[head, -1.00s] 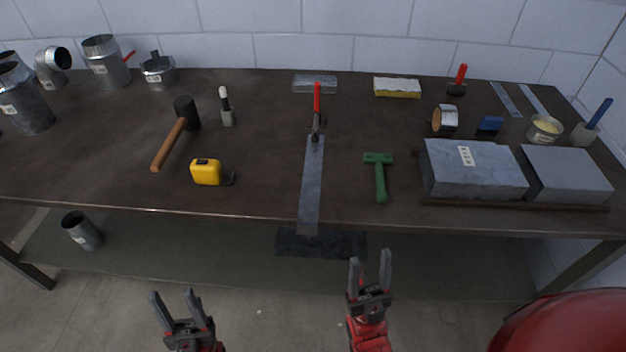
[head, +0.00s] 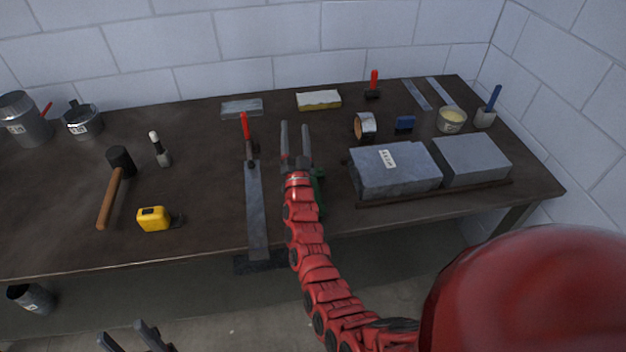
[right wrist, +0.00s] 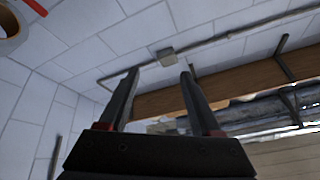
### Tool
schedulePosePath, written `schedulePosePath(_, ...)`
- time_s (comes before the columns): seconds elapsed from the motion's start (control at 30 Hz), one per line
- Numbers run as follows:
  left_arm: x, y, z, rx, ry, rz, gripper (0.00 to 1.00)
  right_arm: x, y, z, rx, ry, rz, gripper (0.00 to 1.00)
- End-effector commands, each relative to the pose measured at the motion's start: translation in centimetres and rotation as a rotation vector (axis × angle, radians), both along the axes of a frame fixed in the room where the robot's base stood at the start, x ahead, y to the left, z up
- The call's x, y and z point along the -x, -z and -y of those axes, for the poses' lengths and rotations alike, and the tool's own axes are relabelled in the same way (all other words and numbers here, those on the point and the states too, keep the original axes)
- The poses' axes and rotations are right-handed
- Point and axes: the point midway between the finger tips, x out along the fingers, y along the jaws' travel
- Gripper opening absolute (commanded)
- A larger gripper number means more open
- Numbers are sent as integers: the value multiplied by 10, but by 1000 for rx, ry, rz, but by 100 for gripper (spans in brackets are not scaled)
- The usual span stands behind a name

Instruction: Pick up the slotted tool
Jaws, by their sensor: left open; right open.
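A green T-shaped tool (head: 319,190) lies on the table, mostly hidden behind my right arm. I cannot make out a slot in it. My right gripper (head: 295,140) is open and empty, over the table near the green tool, its fingers pointing to the back wall. The right wrist view shows the same gripper (right wrist: 160,80) with bare wall between its fingers. My left gripper (head: 125,335) is open and empty at the bottom edge, in front of the table. A red-handled tool (head: 246,130) lies left of my right gripper, at the far end of a metal strip (head: 256,205).
Two grey blocks (head: 395,170) (head: 472,160) stand to the right of my right arm. A mallet (head: 115,185), a yellow tape measure (head: 153,218) and a sponge (head: 318,99) lie on the table (head: 205,185). The table is clear between the tape measure and the strip.

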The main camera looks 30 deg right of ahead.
Motion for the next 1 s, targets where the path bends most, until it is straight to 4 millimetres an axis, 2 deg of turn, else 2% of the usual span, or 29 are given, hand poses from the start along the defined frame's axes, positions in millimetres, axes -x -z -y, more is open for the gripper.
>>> schedulePosePath(0.03,0,-5,0,0,0,0,50,-35,-13,5,-52,-43,-58,65)
schedulePosePath(0.1,0,-9,0,0,0,0,50,-77,-20,2,-122,-123,-164,65)
schedulePosePath(0.2,0,-15,0,0,0,0,50,-125,-34,-15,-193,-254,-321,65)
schedulePosePath(0.3,0,-21,0,0,0,0,50,-154,-49,-38,-226,-386,-497,65)
schedulePosePath(0.37,0,-24,0,0,0,0,50,-161,-56,-53,-228,-458,-614,65)
schedulePosePath(0.43,0,-28,0,0,0,0,50,-159,-61,-67,-220,-531,-761,65)
schedulePosePath(0.57,0,-36,0,0,0,0,50,-127,-57,-80,-176,-612,-1080,65)
schedulePosePath(0.67,0,-41,0,0,0,0,50,-80,-47,-70,-138,-615,-1350,65)
schedulePosePath(0.8,0,-47,0,0,0,0,50,0,-35,-35,-114,-539,-1706,65)
schedulePosePath(0.9,0,-50,0,0,0,0,50,49,-33,-9,-121,-466,-1893,65)
schedulePosePath(1.0,0,-51,0,0,0,0,50,80,-33,7,-135,-415,-2004,65)
